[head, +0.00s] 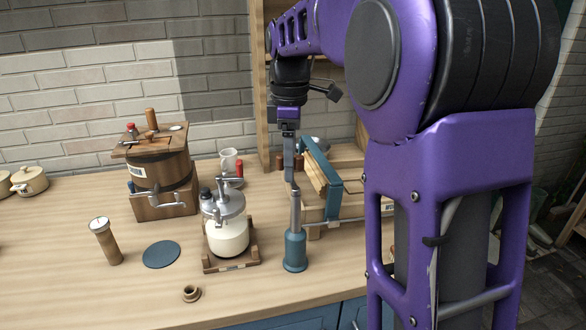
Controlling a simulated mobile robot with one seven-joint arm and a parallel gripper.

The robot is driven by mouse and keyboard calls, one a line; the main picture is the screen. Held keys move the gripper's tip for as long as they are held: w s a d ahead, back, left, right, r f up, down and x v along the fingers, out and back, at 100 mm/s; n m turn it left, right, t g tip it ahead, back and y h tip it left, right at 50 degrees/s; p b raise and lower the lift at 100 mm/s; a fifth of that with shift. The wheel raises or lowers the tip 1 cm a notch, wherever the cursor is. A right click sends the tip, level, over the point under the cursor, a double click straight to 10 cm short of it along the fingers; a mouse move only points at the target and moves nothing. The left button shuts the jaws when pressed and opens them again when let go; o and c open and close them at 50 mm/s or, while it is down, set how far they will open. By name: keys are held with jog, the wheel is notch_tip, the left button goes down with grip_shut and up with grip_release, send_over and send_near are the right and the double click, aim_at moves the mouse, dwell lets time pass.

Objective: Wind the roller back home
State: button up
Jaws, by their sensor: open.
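A wooden device with a blue frame (323,163) stands at the back right of the counter, partly hidden behind my arm. A pale wooden piece (312,172), perhaps the roller, sits against the frame. A thin metal rod (335,221) runs along the device's front. A blue handle-like piece with a grey shaft (295,240) stands upright at the rod's left end; I cannot tell if they join. My gripper (290,180) points down, open, seen nearly edge-on, with its tips close above the shaft's top. I cannot tell whether they touch it.
A glass churn with a crank (227,236) stands just left of the blue piece. A wooden barrel churn (165,175), mug (228,160), dial thermometer (105,241), blue disc (161,254) and small wooden cup (191,293) are farther left. The counter's front left is mostly clear.

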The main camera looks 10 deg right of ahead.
jog(key=shift+r+p, duration=3.2)
jog(key=shift+r, duration=0.2)
